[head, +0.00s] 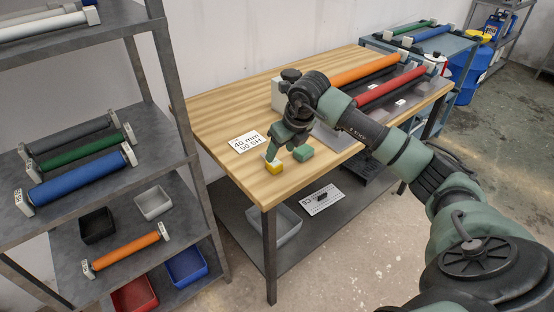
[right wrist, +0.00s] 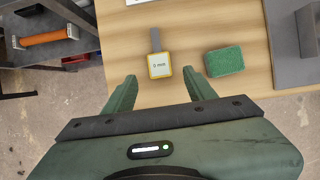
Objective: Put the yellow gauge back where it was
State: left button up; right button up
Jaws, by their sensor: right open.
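The yellow gauge (head: 273,168) lies on the wooden table near its front corner. In the right wrist view the gauge (right wrist: 159,66) has a yellow frame, a white face reading "0 mm" and a grey strip at its far end. My right gripper (head: 286,151) is over the table by the gauge. In the right wrist view my right gripper (right wrist: 163,85) is open and empty, with the gauge just ahead of its fingertips, between their lines. My left gripper is not in view.
A green sponge (head: 303,153) lies close to the right of the gauge. A "40 mm 50 SH" card (head: 246,142) lies behind. Orange (head: 363,70) and red (head: 391,87) rollers sit further back. A shelf rack (head: 176,140) with rollers and bins stands left.

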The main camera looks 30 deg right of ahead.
jog(key=v, duration=0.5)
jog(key=shift+s+r, duration=0.1)
jog(key=shift+r, duration=0.15)
